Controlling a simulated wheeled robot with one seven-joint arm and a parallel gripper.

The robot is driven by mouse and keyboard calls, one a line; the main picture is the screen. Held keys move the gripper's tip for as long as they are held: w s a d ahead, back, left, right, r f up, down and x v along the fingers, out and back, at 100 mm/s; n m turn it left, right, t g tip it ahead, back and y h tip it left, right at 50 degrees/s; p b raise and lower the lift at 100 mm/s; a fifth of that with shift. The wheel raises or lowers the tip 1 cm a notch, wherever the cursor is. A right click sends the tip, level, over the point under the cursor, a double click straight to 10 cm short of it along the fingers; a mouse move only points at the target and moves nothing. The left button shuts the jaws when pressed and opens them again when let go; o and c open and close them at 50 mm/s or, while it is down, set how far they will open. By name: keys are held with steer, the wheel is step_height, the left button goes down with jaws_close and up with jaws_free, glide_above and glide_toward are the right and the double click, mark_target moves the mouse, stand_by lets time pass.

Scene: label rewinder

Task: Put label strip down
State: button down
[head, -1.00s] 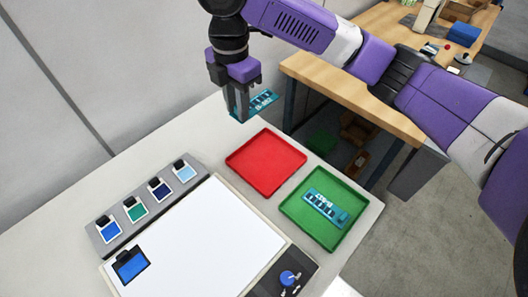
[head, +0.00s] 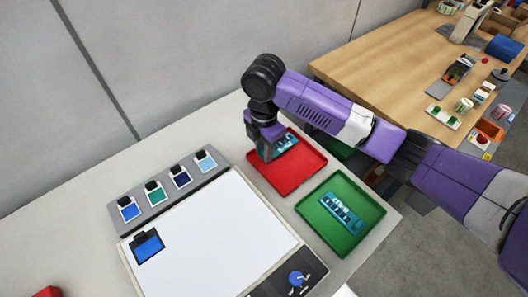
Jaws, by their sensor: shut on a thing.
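My gripper (head: 267,155) is at the far left part of the red tray (head: 306,177) and points down. It is shut on a teal label strip (head: 286,145) with dark and white markings, which sits low over the tray. I cannot tell whether the strip touches the tray floor. The gripper hides part of the strip and the tray's left corner. Another teal label strip (head: 342,212) lies in the green tray (head: 364,239), in front and to the right of the red one.
A white panel (head: 215,230) with a blue swatch (head: 148,246) and a dark control box with a blue knob (head: 296,278) lies left of the trays. Several coloured swatches stand in a grey rack (head: 125,230) behind it. A wooden bench (head: 400,65) with clutter stands at the back right.

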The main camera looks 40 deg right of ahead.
steer(key=shift+f, duration=1.05)
steer(key=shift+f, duration=0.1)
steer(key=shift+f, duration=0.1)
steer(key=c, duration=1.2)
jaws_free()
